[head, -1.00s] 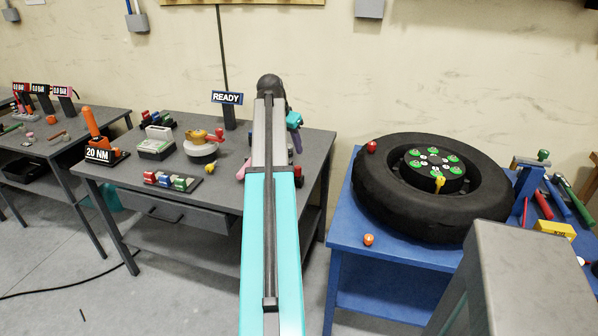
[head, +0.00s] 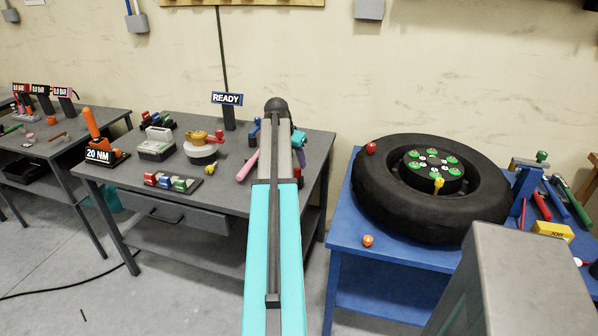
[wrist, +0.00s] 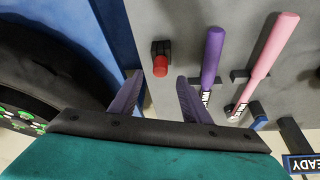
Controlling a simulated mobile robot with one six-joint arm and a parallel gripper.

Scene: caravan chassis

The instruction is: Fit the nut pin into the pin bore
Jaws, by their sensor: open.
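My gripper (wrist: 158,95) is open and empty in the wrist view, its two purple fingers spread apart. A short red-ended piece (wrist: 160,66) in a dark holder lies just beyond the fingertips, between them in the picture and apart from them. In the head view my own arm hides most of the gripper and that spot. I cannot tell for certain which piece is the nut pin. A wheel (head: 372,205) lies flat on the blue bench, with green-marked holes in its dark hub (head: 430,160) and a yellow piece (head: 438,184) at the hub's front. The pin bore cannot be made out.
A purple-handled tool (wrist: 213,55) and a pink-handled tool (wrist: 275,48) rest in brackets right of the gripper. The READY sign (head: 227,98) stands on the grey table. An orange ball-like piece (head: 368,241) sits at the blue bench's front edge.

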